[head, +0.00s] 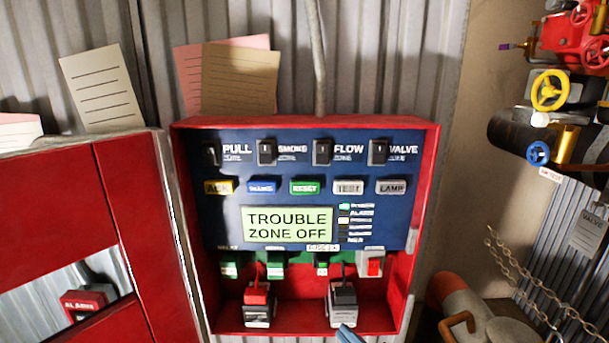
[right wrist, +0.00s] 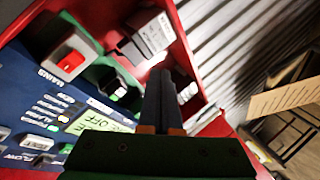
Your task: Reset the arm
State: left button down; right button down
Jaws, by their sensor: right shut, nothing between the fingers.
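The red alarm panel box (head: 429,190) hangs open on a corrugated wall. Its blue face carries four toggles, a row of buttons with a green RESET button (head: 305,187), and a green display (head: 287,222) reading TROUBLE ZONE OFF. Below are green terminals, a red rocker switch (head: 374,267) and two batteries, one with a red top (head: 257,290) and one with a dark top (head: 343,292). My right gripper (head: 348,336) shows only as a tip at the bottom edge, below the dark-topped battery. In the right wrist view its fingers (right wrist: 163,95) are together and empty. My left gripper is not in view.
The panel's red door (head: 135,220) stands open at left, with a red ALARM unit (head: 85,303) showing through its window. Paper notes (head: 240,78) stand above the box. Pipes with a yellow handwheel (head: 550,91) and a chain (head: 530,280) are at right.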

jog(key=s+d+f+m+g+h, duration=0.2)
jog(key=s+d+f+m+g, duration=0.35)
jog(key=s+f, duration=0.45)
jog(key=s+d+f+m+g+h, duration=0.35)
jog(key=s+f+m, duration=0.25)
jog(key=s+f, duration=0.35)
jog(key=s+f+g, duration=0.2)
jog(key=s+f, duration=0.1)
jog(key=f, duration=1.5)
jog(key=s+d+f+g, duration=0.1)
jog(key=s+d+f, duration=0.1)
jog(key=s+f, duration=0.8)
jog(key=shift+s+d, duration=0.3)
jog(key=shift+s, duration=0.75)
jog(key=shift+s+y, duration=0.15)
jog(key=shift+y, duration=0.1)
